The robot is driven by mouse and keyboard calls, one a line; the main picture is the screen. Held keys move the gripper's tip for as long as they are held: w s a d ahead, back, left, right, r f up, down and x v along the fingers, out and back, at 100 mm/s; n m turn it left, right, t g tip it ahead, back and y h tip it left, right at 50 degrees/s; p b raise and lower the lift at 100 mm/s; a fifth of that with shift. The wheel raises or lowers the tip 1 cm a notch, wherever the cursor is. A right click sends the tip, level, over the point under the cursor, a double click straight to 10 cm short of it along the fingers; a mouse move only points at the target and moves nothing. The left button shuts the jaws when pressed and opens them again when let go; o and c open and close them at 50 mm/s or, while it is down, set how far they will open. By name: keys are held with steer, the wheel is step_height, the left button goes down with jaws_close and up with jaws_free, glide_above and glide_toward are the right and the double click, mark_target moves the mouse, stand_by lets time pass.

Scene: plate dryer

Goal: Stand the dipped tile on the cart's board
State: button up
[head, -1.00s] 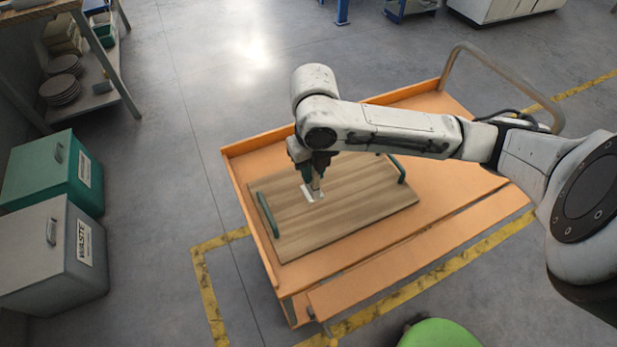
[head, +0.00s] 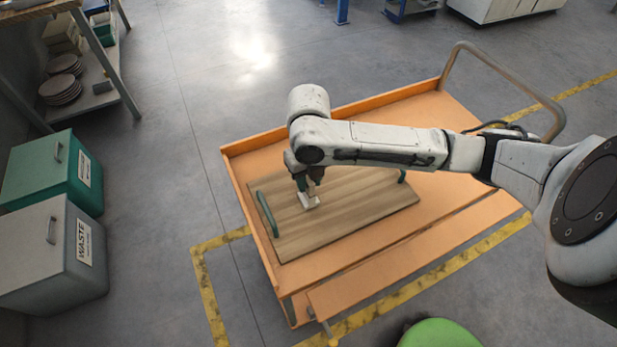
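The tile (head: 309,202) is a small white piece in the head view. It is at the wooden board, left of the board's middle, directly below my fingertips. It looks upright, but it is too small to tell whether its lower edge touches the wood. My gripper (head: 307,187) points down over the board with its fingertips at the tile's upper edge. Whether the fingers still grip the tile or stand clear of it cannot be made out. The board (head: 350,210) has a green handle at each end and lies flat on the orange cart (head: 446,187).
The cart has a raised rim and a grey push handle (head: 506,74) at the back right. Grey and green waste bins (head: 35,250) stand at the left. A shelf with stacked plates (head: 60,90) is at the upper left. A green round object (head: 440,335) is at the bottom edge.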

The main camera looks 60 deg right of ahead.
steer(key=shift+o, duration=1.3)
steer(key=shift+r, duration=0.1)
